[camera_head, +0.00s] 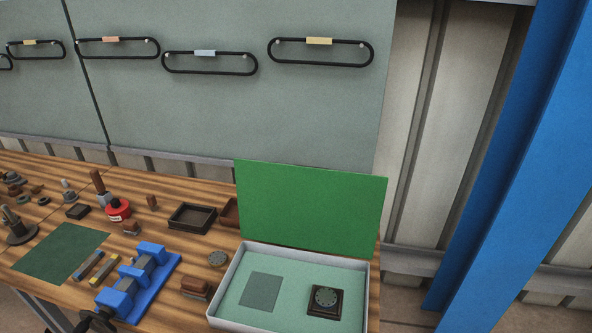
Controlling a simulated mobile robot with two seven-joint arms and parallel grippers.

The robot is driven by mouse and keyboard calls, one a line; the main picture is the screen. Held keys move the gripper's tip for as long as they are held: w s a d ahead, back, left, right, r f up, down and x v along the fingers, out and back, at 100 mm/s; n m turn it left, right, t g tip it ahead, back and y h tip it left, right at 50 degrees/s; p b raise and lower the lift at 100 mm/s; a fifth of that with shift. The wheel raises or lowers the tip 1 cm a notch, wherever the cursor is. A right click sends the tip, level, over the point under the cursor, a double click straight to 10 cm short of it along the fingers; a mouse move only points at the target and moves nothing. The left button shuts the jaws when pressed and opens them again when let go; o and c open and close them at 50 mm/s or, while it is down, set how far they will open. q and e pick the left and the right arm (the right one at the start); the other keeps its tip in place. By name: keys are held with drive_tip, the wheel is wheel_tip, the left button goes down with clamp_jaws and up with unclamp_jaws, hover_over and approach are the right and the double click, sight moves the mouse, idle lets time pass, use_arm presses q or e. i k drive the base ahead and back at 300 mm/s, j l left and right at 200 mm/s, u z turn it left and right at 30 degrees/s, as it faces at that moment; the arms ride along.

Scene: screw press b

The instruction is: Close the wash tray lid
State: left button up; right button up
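The wash tray (231,278) is a shallow light-grey box with a pale green floor at the right end of the wooden bench. Its green lid (310,210) stands open, upright along the tray's back edge. Inside the tray, a small dark square block with a round grey disc (325,298) sits at the right. A darker green rectangle (261,291) lies on the tray floor at the left. Neither of my grippers is in view.
A blue vise (139,281) stands left of the tray, with a brown block (196,288) between them. A dark open box (192,217), a red container (118,209) and a green mat (60,252) are further left. A blue post (508,170) rises at right.

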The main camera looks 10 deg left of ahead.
sight(338, 212)
drive_tip(key=j+z, duration=0.4)
drive_tip(key=k+j+z, duration=0.1)
drive_tip(key=j+z, duration=0.15)
drive_tip(key=z, duration=0.15)
drive_tip(key=k+j+z, duration=0.1)
drive_tip(key=j+z, duration=0.15)
drive_tip(key=z, duration=0.15)
